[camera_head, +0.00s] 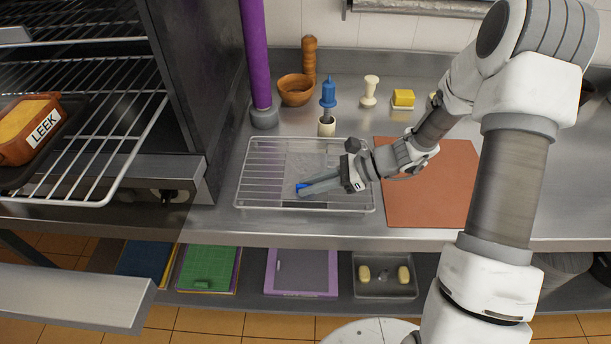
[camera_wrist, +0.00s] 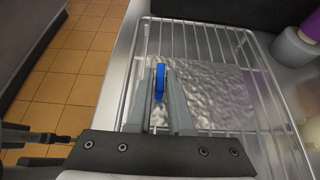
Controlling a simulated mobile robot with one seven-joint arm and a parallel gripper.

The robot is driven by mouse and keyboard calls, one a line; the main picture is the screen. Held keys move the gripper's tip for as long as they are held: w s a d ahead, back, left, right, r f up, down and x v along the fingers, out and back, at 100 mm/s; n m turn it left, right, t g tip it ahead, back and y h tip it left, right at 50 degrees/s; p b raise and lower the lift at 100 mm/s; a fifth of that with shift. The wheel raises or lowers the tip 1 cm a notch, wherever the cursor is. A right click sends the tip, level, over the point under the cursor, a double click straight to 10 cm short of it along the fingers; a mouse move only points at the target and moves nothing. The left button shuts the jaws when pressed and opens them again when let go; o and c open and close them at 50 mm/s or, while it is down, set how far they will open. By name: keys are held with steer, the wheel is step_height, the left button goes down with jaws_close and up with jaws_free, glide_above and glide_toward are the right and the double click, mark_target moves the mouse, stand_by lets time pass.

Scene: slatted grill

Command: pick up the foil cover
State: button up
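The foil cover (camera_wrist: 215,88) is a crumpled silver sheet lying on the wire rack (camera_wrist: 145,50) in the wrist view. In the head view the foil (camera_head: 308,163) is faint and grey on the rack, partly hidden by my gripper. My gripper (camera_wrist: 162,78) is low over the foil's left edge in the wrist view, its fingers apart. A small upright blue piece shows between the fingertips; I cannot tell whether it belongs to the foil or to a finger. In the head view my gripper (camera_head: 302,187) reaches in from the right over the rack. I see no foil pinched.
A purple post (camera_head: 256,50) stands behind the rack, near a wooden bowl (camera_head: 296,90) and a white cup with a blue-handled tool (camera_head: 328,95). A brown board (camera_head: 445,205) lies to the right. The dark oven (camera_head: 195,70) with wire shelves is at left.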

jaws_close()
steer(key=shift+r, duration=0.1)
steer(key=shift+r, duration=0.5)
steer(key=r, duration=0.2)
steer(key=s+d+r, duration=0.1)
steer(key=shift+r, duration=0.4)
steer(key=s+d+r, duration=0.5)
steer(key=s+r, duration=0.1)
steer(key=s, duration=0.2)
steer(key=shift+s+d+p, duration=0.3)
steer(key=shift+d+p, duration=0.05)
steer(key=shift+r, duration=0.1)
